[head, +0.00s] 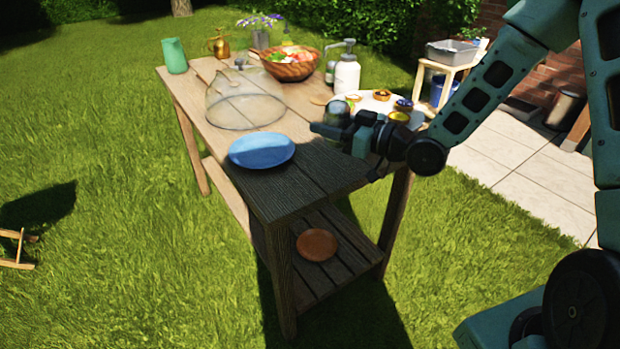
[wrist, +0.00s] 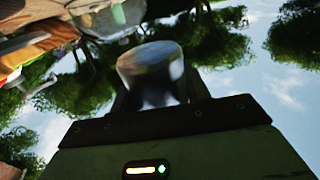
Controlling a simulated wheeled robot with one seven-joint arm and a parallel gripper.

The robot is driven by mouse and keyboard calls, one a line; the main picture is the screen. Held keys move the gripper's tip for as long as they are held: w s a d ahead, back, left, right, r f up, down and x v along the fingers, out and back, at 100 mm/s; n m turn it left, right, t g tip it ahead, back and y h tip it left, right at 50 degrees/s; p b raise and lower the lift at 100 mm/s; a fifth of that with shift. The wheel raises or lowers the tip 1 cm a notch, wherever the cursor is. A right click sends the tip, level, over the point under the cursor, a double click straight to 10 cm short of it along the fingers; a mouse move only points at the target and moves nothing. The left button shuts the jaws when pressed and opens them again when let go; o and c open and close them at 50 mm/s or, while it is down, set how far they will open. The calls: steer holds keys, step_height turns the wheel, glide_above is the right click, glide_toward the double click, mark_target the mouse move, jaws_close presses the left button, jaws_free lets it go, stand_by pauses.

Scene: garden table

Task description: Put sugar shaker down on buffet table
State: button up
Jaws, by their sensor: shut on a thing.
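The sugar shaker (wrist: 150,68) is a small clear cylinder with a shiny round end, and in the wrist view it sits between the jaws of my gripper (wrist: 152,95). In the head view my gripper (head: 335,130) is shut on it, above the right side of the buffet table (head: 305,165). There the shaker (head: 339,108) shows only as a small dark greyish shape, partly covered by the fingers. I cannot tell exactly how high it is above the wooden top.
A blue plate (head: 262,150) lies at the near left, with a glass dome (head: 243,105) behind it. A white tray (head: 375,100) with small bowls and a white pump bottle (head: 347,75) stand close behind my gripper. The near end of the tabletop is bare.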

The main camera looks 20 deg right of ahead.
steer(key=shift+y, duration=0.3)
steer(key=f, duration=0.3)
steer(key=a+f+b, duration=0.1)
steer(key=f, duration=0.1)
steer(key=a+f, duration=0.1)
steer(key=f, duration=0.2)
steer(key=shift+w+f, duration=0.3)
steer(key=shift+f+b, duration=0.15)
steer(key=shift+b, duration=0.2)
steer(key=o, duration=1.1)
steer(key=shift+c, duration=0.2)
